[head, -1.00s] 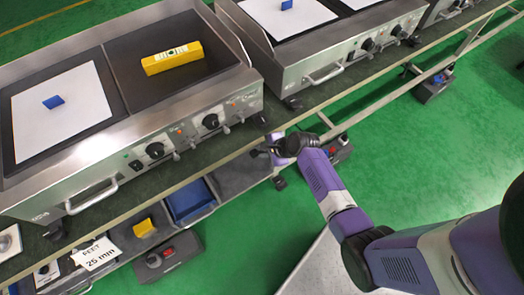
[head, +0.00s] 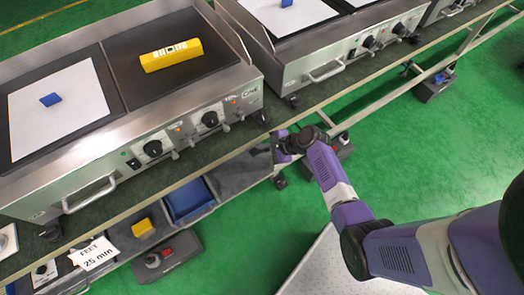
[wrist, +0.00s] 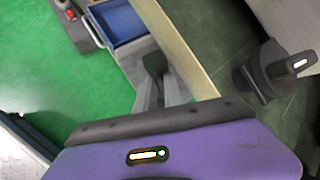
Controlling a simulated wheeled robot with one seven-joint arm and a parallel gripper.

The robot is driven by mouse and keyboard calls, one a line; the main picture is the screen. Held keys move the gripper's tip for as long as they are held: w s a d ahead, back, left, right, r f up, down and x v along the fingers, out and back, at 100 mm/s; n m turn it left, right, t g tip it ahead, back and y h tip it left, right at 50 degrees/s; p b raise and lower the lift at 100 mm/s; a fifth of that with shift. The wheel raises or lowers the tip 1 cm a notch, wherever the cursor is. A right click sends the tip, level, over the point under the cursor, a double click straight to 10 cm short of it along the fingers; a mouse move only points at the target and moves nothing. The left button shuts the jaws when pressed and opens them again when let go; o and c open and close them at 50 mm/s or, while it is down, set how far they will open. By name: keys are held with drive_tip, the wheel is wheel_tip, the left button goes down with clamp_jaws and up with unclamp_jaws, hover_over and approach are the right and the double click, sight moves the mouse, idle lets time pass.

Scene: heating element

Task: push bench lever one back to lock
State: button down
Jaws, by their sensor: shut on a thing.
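My gripper (head: 262,150) is at the front edge of the long bench (head: 230,150), below the griddle's front right corner. It also shows in the wrist view (wrist: 155,75), past the purple wrist housing, as dark and grey parts close together. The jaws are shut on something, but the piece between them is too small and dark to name. I cannot pick out bench lever one clearly or tell its position. A black knob-like part with a white mark (wrist: 288,66) stands to the right in the wrist view, apart from the jaws.
The griddle (head: 130,140) stands on the bench with a yellow block (head: 170,54) and a blue block (head: 50,100) on it. Below are a blue bin (head: 190,200), another yellow block (head: 142,227) and a "FEET 25 min" sign (head: 93,253).

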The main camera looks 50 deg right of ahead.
drive_tip(key=shift+w+a+f+m+t+y+b, duration=0.1)
drive_tip(key=shift+a+f+m+t+y+b, duration=0.15)
drive_tip(key=shift+m+t+y+b, duration=0.6)
drive_tip(key=shift+a+f+m+t+y+b, duration=0.1)
drive_tip(key=shift+f+t+y+b, duration=0.25)
drive_tip(key=shift+y+b, duration=1.1)
drive_tip(key=shift+w+a+f+m+t+y+b, duration=0.1)
drive_tip(key=shift+a+f+m+t+y+b, duration=0.15)
drive_tip(key=shift+m+t+y+b, duration=0.6)
drive_tip(key=shift+n+g+y+b, duration=0.25)
drive_tip(key=shift+n+b, duration=0.05)
drive_tip(key=shift+b, duration=0.25)
drive_tip(key=c, duration=1.5)
unclamp_jaws()
drive_tip(key=shift+o, duration=0.2)
drive_tip(key=shift+s, duration=0.1)
drive_tip(key=v, duration=0.7)
drive_tip(key=shift+s+d+p, duration=0.25)
drive_tip(key=shift+p, duration=0.05)
